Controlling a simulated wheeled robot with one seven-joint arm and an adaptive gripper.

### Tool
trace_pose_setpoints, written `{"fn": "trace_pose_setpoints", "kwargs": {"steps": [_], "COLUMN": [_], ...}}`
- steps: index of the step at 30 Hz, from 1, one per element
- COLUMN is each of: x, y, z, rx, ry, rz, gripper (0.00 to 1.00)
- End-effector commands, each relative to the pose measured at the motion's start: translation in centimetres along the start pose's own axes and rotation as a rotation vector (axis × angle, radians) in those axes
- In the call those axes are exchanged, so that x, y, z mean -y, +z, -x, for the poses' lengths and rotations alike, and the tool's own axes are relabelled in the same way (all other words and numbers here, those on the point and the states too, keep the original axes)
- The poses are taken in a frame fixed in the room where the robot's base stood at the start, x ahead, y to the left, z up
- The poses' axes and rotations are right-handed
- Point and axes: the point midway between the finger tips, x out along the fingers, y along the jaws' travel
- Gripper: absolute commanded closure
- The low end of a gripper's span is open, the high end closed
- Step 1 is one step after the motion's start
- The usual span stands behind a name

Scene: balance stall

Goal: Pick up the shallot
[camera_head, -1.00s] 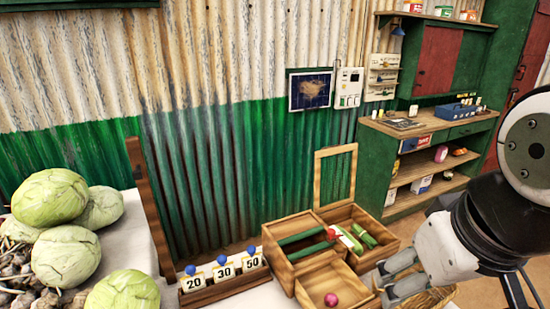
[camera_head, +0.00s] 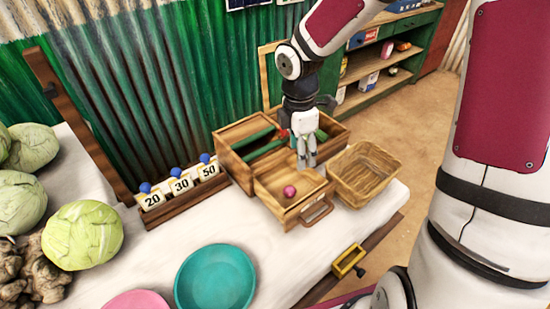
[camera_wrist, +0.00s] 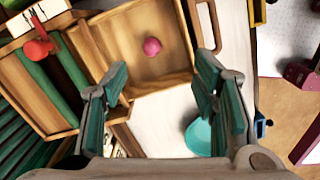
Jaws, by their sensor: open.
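The shallot (camera_head: 290,191), small, round and pinkish red, lies in the pulled-out wooden drawer (camera_head: 268,200) at the front of the wooden box. In the wrist view the shallot (camera_wrist: 152,46) rests on the drawer floor beyond my fingertips, between their lines and apart from both. My gripper (camera_head: 305,161) points down above the drawer's back right part, its fingers spread and empty. The wrist view shows both open fingers of my gripper (camera_wrist: 162,72).
A wicker basket (camera_head: 382,162) stands right of the drawer. A number-card rack (camera_head: 178,206) stands left. A teal bowl (camera_head: 215,277) and cabbages (camera_head: 82,233) are on the white table.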

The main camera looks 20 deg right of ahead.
Motion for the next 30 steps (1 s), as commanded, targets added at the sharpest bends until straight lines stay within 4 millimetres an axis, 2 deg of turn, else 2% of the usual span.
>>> {"fn": "trace_pose_setpoints", "kwargs": {"steps": [1,6,11,21,30], "x": [-0.6,-1.8,-2.0,-1.9,-1.8], "y": [-0.3,-1.1,-1.4,-1.9,-2.1], "z": [-1.3,-3.1,-4.5,-10.6,-12.7], "rx": [-0.027,-0.075,-0.085,-0.083,-0.083], "ry": [-0.007,-0.005,-0.003,-0.005,-0.004], "rz": [0.047,0.156,0.18,0.177,0.177], "gripper": [0.46,0.46,0.46,0.46,0.46]}}
